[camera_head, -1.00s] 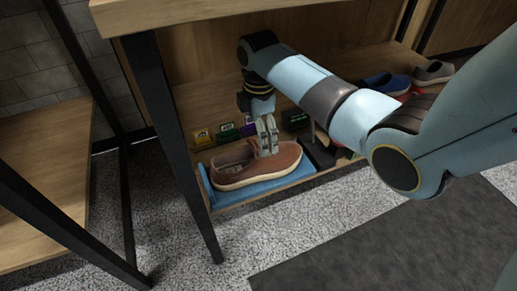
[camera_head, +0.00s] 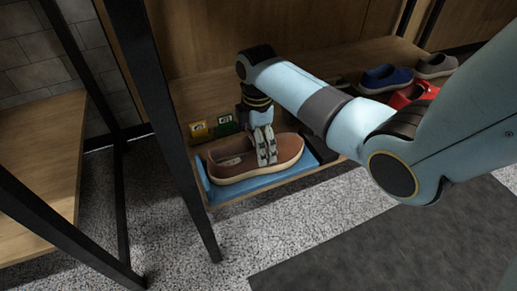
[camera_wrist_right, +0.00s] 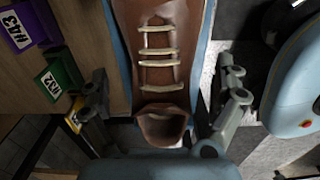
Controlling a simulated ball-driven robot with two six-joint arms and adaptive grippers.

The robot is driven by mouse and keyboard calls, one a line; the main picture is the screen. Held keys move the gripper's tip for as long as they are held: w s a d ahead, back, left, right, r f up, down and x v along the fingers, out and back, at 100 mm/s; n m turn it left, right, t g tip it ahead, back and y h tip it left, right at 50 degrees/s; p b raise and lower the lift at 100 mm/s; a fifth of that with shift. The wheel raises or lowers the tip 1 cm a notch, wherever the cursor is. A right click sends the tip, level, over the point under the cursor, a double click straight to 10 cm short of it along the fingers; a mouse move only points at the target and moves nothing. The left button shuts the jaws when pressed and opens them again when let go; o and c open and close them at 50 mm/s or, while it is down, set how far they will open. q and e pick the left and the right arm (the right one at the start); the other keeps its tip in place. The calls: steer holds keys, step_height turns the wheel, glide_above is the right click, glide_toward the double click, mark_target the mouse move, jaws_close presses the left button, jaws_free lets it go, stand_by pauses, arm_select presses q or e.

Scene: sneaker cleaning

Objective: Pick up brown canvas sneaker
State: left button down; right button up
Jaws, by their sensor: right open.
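The brown canvas sneaker (camera_head: 235,165) has a white sole and lies on a blue mat (camera_head: 265,184) on the wooden shelf, toe to the right in the head view. My right gripper (camera_head: 266,147) is above the shoe, its fingers pointing down over its middle in the head view. In the right wrist view the sneaker (camera_wrist_right: 162,75) shows its laces and tongue, and the open fingers of my right gripper (camera_wrist_right: 163,108) lie on either side of it, with a gap. My left gripper is not in view.
Green (camera_head: 226,125) and yellow (camera_head: 199,130) number tags stand behind the shoe. Blue (camera_head: 386,77), grey (camera_head: 434,66) and red (camera_head: 413,96) shoes sit to the right. A black table leg (camera_head: 165,130) stands close to the left. The grey floor in front is clear.

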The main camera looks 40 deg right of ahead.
steer(key=shift+r, duration=0.1)
steer(key=c, duration=1.9)
